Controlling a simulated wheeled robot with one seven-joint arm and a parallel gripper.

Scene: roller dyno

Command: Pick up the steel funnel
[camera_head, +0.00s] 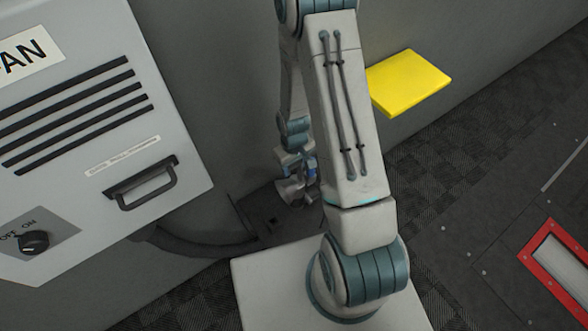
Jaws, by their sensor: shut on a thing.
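The steel funnel (292,191) shows as a small grey metal shape low behind my arm, beside the wall. My gripper (306,177) is shut on it. My forearm hides part of the gripper, and the funnel is small and partly covered, so its full outline and tilt are hard to make out. I cannot tell whether the funnel touches anything below it.
A grey fan cabinet (95,95) with a black handle (143,184) and a knob (34,242) stands at left. A dark hose (195,243) runs beneath it. A yellow shelf (409,82) juts from the wall. A red-framed roller opening (560,265) lies at right.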

